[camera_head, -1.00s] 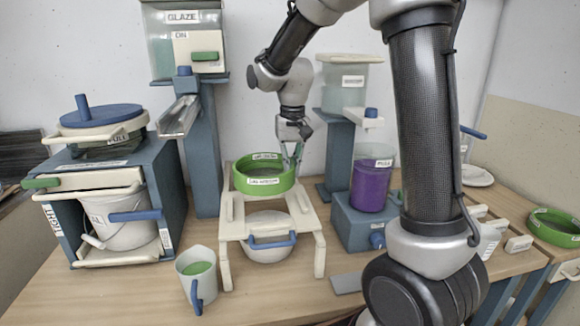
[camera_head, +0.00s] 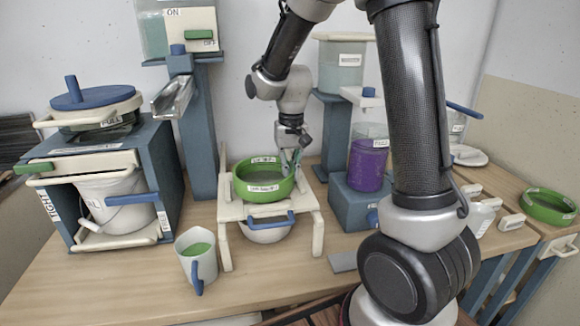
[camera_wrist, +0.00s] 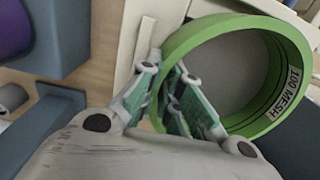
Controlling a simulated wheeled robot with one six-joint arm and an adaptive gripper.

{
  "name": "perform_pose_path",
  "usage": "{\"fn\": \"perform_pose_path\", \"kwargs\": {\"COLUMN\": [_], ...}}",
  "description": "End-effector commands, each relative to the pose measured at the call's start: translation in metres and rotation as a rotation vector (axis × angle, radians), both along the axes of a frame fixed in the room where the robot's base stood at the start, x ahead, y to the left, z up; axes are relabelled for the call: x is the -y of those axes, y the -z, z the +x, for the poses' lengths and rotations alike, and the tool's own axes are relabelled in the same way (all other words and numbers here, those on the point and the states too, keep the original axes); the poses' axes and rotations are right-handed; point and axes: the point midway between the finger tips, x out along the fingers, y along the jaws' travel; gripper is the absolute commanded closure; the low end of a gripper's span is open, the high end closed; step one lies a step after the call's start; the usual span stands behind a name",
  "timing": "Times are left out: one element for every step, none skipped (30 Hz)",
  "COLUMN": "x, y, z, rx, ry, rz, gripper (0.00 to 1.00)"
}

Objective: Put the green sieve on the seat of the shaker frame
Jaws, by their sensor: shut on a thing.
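My gripper (camera_head: 290,165) is at the sieve's back right rim. In the wrist view my gripper (camera_wrist: 172,100) is shut on the sieve's wall, and the sieve (camera_wrist: 178,42) shows a "100 MESH" label inside. A white bowl with a blue handle (camera_head: 268,222) is under the frame.
A jug with green glaze (camera_head: 199,262) stands in front left of the frame. A blue stand with a purple container (camera_head: 367,165) is at the right. A second green sieve (camera_head: 549,206) lies far right. A blue cabinet with a bucket (camera_head: 118,212) is at the left.

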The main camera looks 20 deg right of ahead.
Motion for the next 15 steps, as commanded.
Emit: {"fn": "perform_pose_path", "kwargs": {"x": [0.0000,-0.0001,-0.0001,-0.0001,-0.0001,-0.0001,-0.0001,-0.0001,-0.0001,-0.0001,-0.0001,-0.0001,-0.0001,-0.0001,0.0000], "y": [0.0000,0.0000,-0.0001,-0.0001,-0.0002,-0.0002,-0.0002,-0.0001,0.0000,0.0003,0.0006,0.0011,0.0016,0.0021,0.0029], "z": [0.0001,0.0001,0.0001,0.0001,0.0001,0.0001,0.0001,0.0002,0.0002,0.0002,0.0002,0.0002,0.0002,0.0002,0.0002], "rx": [0.000,0.000,0.000,0.000,0.000,0.000,0.000,0.000,0.000,0.000,0.000,0.000,0.000,0.000,0.000], "ry": [0.000,0.000,0.000,0.000,0.000,0.000,0.000,0.000,0.000,0.000,0.000,0.000,0.000,0.000,0.000], "rz": [0.000,0.000,0.000,0.000,0.000,0.000,0.000,0.000,0.000,0.000,0.000,0.000,0.000,0.000,0.000], "gripper": [1.00,1.00,1.00,1.00,1.00,1.00,1.00,1.00,1.00,1.00,1.00,1.00,1.00,1.00,1.00]}}
